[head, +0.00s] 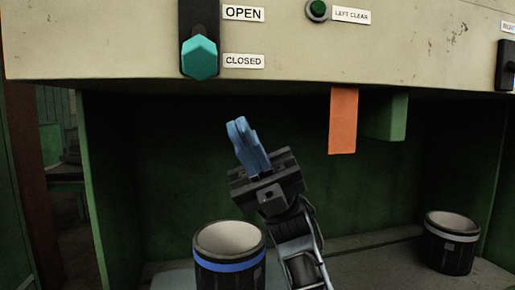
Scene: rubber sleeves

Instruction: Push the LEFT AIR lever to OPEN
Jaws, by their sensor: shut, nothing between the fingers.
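The lever has a teal faceted knob (200,58) on a dark slotted plate (199,15) at the upper left of the panel. The knob sits low in its slot, beside the CLOSED label (243,61). The OPEN label (243,13) is above it. No LEFT AIR label shows in this view; the top of the plate is cut off. My gripper (240,126) has blue fingers, shut together and empty. It is below and to the right of the knob, under the panel's lower edge in the picture, apart from the knob.
A green button (318,9) with a LEFT CLEAR label is right of the lever. An orange strip (343,120) and a green block (385,117) hang under the panel (400,50). A blue-banded bin (229,255) and a grey-banded bin (449,243) stand below. Another dark control (506,65) is at far right.

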